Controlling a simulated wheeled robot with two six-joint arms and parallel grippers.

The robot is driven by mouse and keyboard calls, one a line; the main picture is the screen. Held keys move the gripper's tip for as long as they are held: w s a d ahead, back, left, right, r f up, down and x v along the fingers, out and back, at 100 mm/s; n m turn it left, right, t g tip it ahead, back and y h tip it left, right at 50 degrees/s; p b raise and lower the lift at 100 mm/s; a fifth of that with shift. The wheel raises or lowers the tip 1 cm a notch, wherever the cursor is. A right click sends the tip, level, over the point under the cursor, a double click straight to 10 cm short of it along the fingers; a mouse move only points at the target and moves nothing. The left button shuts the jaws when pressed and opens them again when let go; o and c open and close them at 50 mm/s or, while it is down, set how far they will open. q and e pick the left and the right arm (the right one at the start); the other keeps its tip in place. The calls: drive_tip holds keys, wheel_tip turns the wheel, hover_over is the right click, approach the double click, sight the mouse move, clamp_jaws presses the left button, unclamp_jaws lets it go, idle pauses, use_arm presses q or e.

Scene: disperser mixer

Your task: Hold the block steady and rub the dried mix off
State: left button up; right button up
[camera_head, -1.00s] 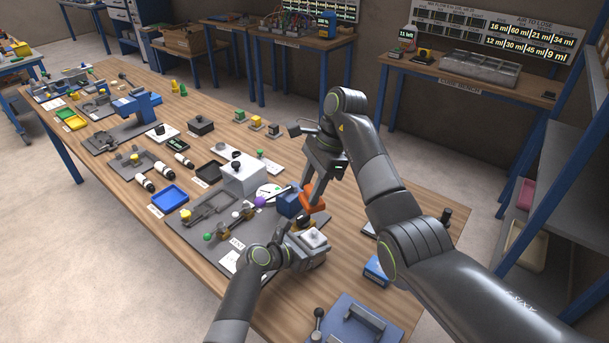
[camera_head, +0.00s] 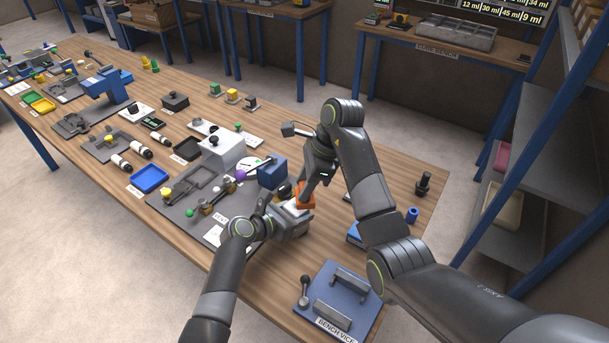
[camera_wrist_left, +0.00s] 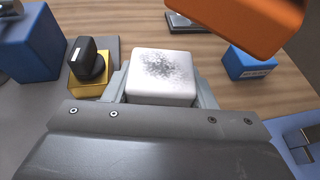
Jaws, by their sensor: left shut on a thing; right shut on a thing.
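In the left wrist view a whitish block (camera_wrist_left: 160,75) with a grey speckled patch of dried mix on its top sits between the fingers of my left gripper (camera_wrist_left: 163,95), which is shut on it. In the head view my left gripper (camera_head: 285,222) holds the block low, near the front of the grey mat. My right gripper (camera_head: 308,190) is shut on an orange pad (camera_head: 305,197). The orange pad also shows at the top right of the left wrist view (camera_wrist_left: 245,25), over the far right side of the block.
A blue block-shaped unit (camera_head: 272,172) and a black-knobbed brass piece (camera_wrist_left: 90,72) stand beside the block. A blue bench vice (camera_head: 340,300) is at the table's front. A small blue box (camera_head: 355,234) lies to the right. Bare wood shows between them.

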drive_tip(key=shift+f, duration=2)
drive_tip(key=shift+w+a+f, duration=0.15)
drive_tip(key=shift+f, duration=0.15)
drive_tip(key=shift+c, duration=0.4)
drive_tip(key=shift+w+a+f, duration=0.15)
drive_tip(key=shift+w+a, duration=0.05)
drive_tip(key=shift+w, duration=0.05)
drive_tip(key=shift+w+a, duration=1.75)
drive_tip(key=shift+w, duration=0.1)
drive_tip(key=shift+s+d+f, duration=0.1)
drive_tip(key=shift+s+d, duration=1.65)
drive_tip(key=shift+s, duration=0.05)
drive_tip(key=shift+s+d+r, duration=0.25)
drive_tip(key=shift+s+d, duration=0.15)
drive_tip(key=shift+s, duration=0.1)
drive_tip(key=shift+r, duration=3.85)
